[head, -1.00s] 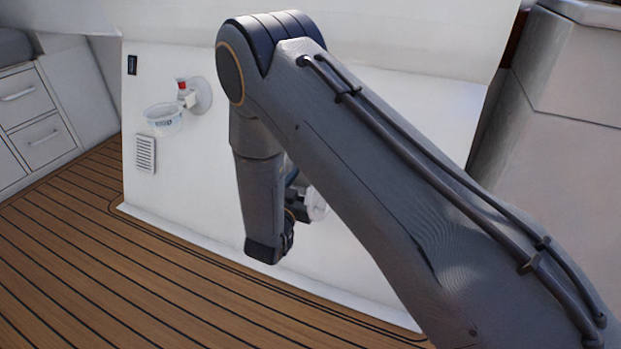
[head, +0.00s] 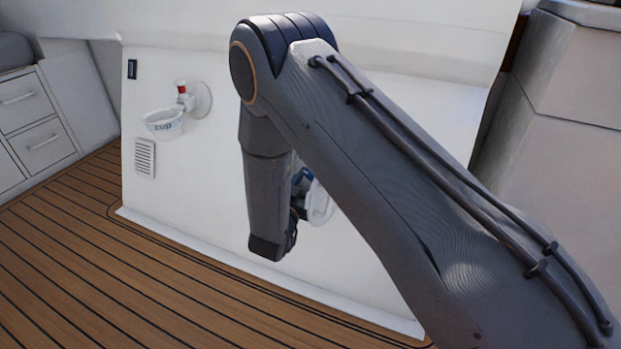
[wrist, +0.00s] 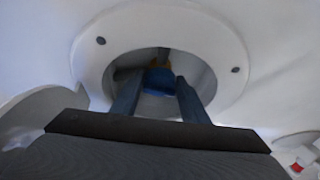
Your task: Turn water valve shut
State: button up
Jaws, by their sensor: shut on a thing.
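The water valve's blue handle (wrist: 158,82) shows in the wrist view inside a round recess, with a small yellowish spot above it. A white ring (wrist: 101,41) with dark screws surrounds the recess. My gripper (wrist: 158,76) reaches into the opening, one finger on each side of the handle, and is shut on it. The exact contact and the valve's turn angle are hard to tell. In the head view, part of the white ring (head: 320,204) shows beside my forearm, which hides most of the valve and the gripper.
A white cup holder (head: 163,124) and a red-topped fitting (head: 181,88) are on the white panel (head: 215,190), left of my arm. A vent grille (head: 145,158) sits below them. Drawers (head: 42,145) stand at far left. The plank floor (head: 130,270) is clear.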

jog(key=shift+m+p, duration=0.3)
jog(key=m+h+p, duration=0.1)
jog(key=m, duration=0.1)
jog(key=m+h+p, duration=0.1)
jog(key=shift+a+r+m+g+p, duration=0.1)
jog(key=shift+a+m+g+p, duration=0.1)
jog(key=shift+m+g+p, duration=0.15)
jog(key=m+g+h+p, duration=0.1)
jog(key=m, duration=0.2)
jog(key=m+g+p, duration=0.1)
jog(key=m+p, duration=0.1)
jog(key=m, duration=0.1)
jog(key=shift+w+a+r+h, duration=0.1)
jog(key=shift+w+a+h, duration=0.1)
jog(key=shift+h, duration=0.2)
jog(key=m+g+p, duration=0.1)
jog(key=m, duration=0.1)
jog(key=m+g+p, duration=0.1)
jog(key=m+p, duration=0.1)
jog(key=m, duration=0.1)
jog(key=shift+r+h, duration=0.15)
jog(key=shift+h, duration=0.25)
jog(key=shift+w+a+m+g+p, duration=0.1)
jog(key=shift+m+g+p, duration=0.5)
jog(key=shift+m, duration=0.5)
jog(key=shift+w+a+m+g+p, duration=0.1)
jog(key=shift+m+g+p, duration=0.25)
jog(key=shift+m+p, duration=0.5)
jog(key=shift+m, duration=0.3)
jog(key=o, duration=1)
